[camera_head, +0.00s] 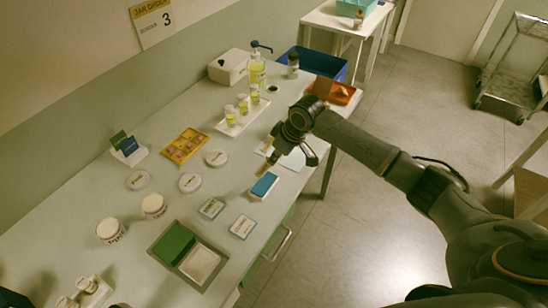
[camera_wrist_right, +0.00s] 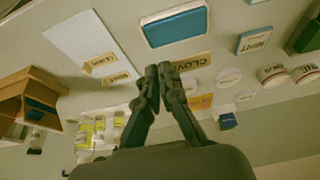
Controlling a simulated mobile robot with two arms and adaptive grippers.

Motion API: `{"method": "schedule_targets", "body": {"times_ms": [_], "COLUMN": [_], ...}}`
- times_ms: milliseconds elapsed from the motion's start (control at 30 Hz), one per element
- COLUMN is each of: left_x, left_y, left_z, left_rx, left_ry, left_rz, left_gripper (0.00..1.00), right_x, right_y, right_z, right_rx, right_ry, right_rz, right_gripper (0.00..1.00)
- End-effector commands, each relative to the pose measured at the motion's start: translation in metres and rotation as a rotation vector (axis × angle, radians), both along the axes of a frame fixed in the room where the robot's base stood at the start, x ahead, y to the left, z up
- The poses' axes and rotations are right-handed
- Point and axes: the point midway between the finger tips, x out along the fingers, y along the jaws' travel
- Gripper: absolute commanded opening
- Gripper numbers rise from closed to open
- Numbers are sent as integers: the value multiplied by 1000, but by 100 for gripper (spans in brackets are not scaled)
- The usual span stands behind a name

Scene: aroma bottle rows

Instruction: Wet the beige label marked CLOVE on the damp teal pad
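The beige label marked CLOVE (camera_wrist_right: 187,63) sticks out from the fingertips of my right gripper (camera_wrist_right: 158,72). The fingers are closed together on its end. In the head view the right gripper (camera_head: 275,153) is over the table's front side, with the beige label (camera_head: 266,169) below it. The teal pad (camera_head: 264,185) lies in a white-rimmed holder just beyond the label; it also shows in the wrist view (camera_wrist_right: 175,26). The label appears above the table and apart from the pad, though the exact height is hard to tell.
A white sheet (camera_wrist_right: 80,40) with other beige labels lies beside the pad. Two name cards (camera_head: 212,207) (camera_head: 242,227), round white lids (camera_head: 190,182), jars (camera_head: 153,205) and a green-and-white tray (camera_head: 160,247) stand nearby. Yellow bottles (camera_head: 243,104) and an orange box (camera_head: 335,91) are farther back.

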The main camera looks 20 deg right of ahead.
Motion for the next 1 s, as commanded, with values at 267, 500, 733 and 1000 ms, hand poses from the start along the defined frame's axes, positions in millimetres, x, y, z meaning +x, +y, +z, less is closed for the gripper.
{"method": "schedule_targets", "body": {"times_ms": [267,500,733,1000], "left_x": [-8,-16,-15,-14], "left_y": [11,17,17,13], "left_z": [9,-2,-12,-18], "left_rx": [14,22,21,17], "left_ry": [13,25,24,23], "left_rz": [0,4,4,4], "left_gripper": [56,56,56,56], "right_x": [-1,-1,-1,-1], "right_y": [1,0,0,0], "right_z": [3,-20,-44,-62], "right_rx": [2,0,0,1], "right_ry": [0,2,2,1], "right_rz": [1,-1,-1,-1], "right_gripper": [0,0,0,0]}}
